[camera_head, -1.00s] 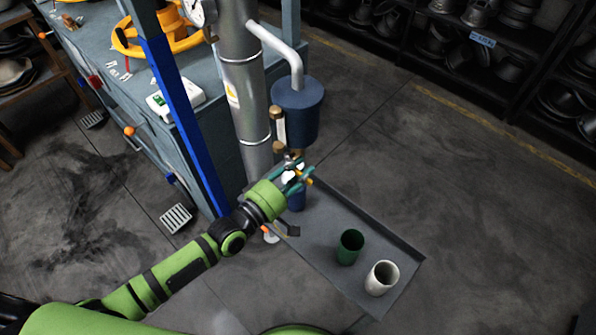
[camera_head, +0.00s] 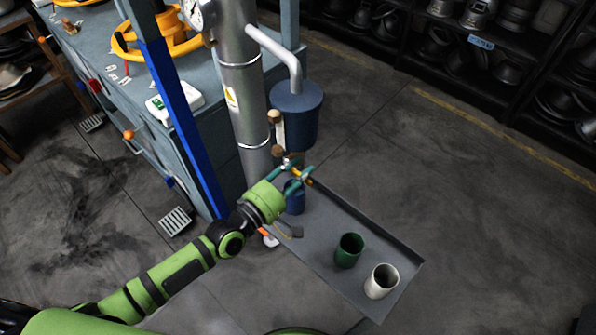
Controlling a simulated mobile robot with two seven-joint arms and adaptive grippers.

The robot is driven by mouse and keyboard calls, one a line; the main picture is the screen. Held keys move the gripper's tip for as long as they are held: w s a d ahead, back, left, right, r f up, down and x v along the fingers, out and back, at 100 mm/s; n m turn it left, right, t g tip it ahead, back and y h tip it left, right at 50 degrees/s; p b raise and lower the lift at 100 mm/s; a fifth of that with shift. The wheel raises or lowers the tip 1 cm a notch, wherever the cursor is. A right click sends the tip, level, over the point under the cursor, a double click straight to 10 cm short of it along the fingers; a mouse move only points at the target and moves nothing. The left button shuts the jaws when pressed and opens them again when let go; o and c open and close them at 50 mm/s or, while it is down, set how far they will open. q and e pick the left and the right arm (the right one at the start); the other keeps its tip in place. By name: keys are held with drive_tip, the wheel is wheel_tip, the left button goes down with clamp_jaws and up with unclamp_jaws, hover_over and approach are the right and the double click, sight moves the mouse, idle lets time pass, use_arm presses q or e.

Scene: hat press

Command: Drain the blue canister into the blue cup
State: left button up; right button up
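The blue canister (camera_head: 296,116) hangs beside the grey column, fed by a bent pipe at its top. A small valve with an orange-yellow handle (camera_head: 301,178) sits beneath it. The blue cup (camera_head: 295,199) stands upright on the tray below the valve, partly hidden by my gripper. My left gripper (camera_head: 300,168) is at the valve, its teal fingers apart, with the handle close to the fingertips. I cannot tell whether they touch it. The cup's inside and any liquid are hidden. My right gripper is out of view.
The grey tray (camera_head: 386,245) also holds a green cup (camera_head: 349,250) and a white cup (camera_head: 381,281) toward its front right. A blue post (camera_head: 186,125) and the grey column (camera_head: 243,95) stand left of the canister. Open floor lies to the right.

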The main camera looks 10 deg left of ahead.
use_arm(q)
drive_tip(key=shift+o, duration=0.2)
drive_tip(key=shift+s+a, duration=0.1)
drive_tip(key=shift+s, duration=0.05)
drive_tip(key=v, duration=1.1)
drive_tip(key=shift+s+a, duration=0.25)
drive_tip(key=shift+f, duration=0.15)
drive_tip(key=s+a+f+m+g+y, duration=0.2)
drive_tip(key=a+f, duration=0.1)
drive_tip(key=f, duration=0.6)
drive_tip(key=s+a+f+m+g+y, duration=0.1)
drive_tip(key=a+f+m+g+y, duration=0.2)
drive_tip(key=f, duration=0.7)
drive_tip(key=s+a+f+m+y, duration=0.2)
drive_tip(key=a+f, duration=0.2)
drive_tip(key=f, duration=0.5)
drive_tip(key=s+f+m+g+y, duration=0.1)
drive_tip(key=s+f+m+g, duration=0.1)
drive_tip(key=s+f, duration=0.3)
drive_tip(key=s+d+f+m+g+y, duration=0.1)
drive_tip(key=s+f+g, duration=0.3)
drive_tip(key=s, duration=0.9)
drive_tip(key=s+f+m+g, duration=0.3)
drive_tip(key=s+f+m, duration=0.1)
drive_tip(key=s+f, duration=0.3)
drive_tip(key=shift+s+d+y, duration=0.15)
drive_tip(key=shift+s+y, duration=0.25)
drive_tip(key=shift+s, duration=0.5)
drive_tip(key=shift+f, duration=0.15)
